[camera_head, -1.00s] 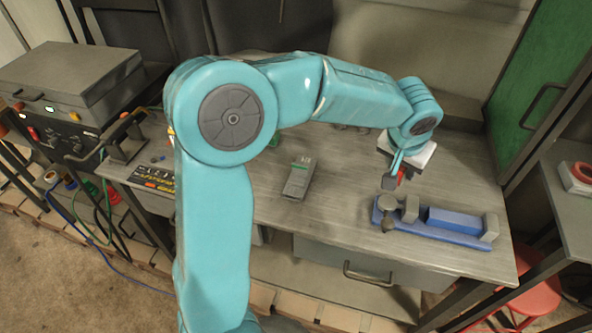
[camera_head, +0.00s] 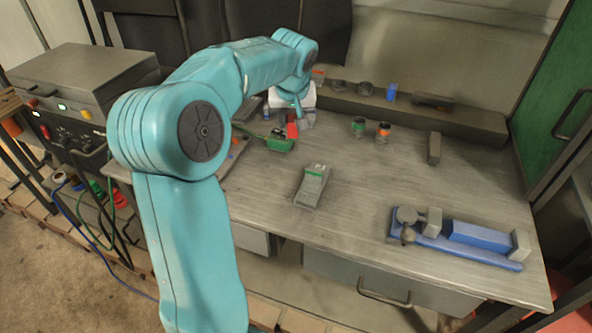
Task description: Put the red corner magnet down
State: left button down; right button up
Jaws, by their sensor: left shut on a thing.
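My left arm comes in from the left, and its gripper (camera_head: 299,116) is over the back left of the workbench. The left gripper is shut on the red corner magnet (camera_head: 292,130). Only a small red part of the magnet shows below the white gripper body; the rest is hidden by the fingers. I cannot tell whether the magnet touches the bench top (camera_head: 350,200). My right gripper is not in view.
A green clamp-like thing (camera_head: 278,144) lies just left and in front of the magnet. A grey device (camera_head: 312,186) lies mid-bench. A blue vise (camera_head: 470,252) sits at the front right. The bench's middle right is clear.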

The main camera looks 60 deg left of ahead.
pick_arm(q)
notch_tip(320, 180, down, 14)
jog(key=shift+f+b, duration=0.25)
jog(key=shift+b, duration=0.05)
jog(key=shift+f, duration=0.15)
jog(key=c, duration=1)
grip_release()
jog(key=shift+o, duration=0.2)
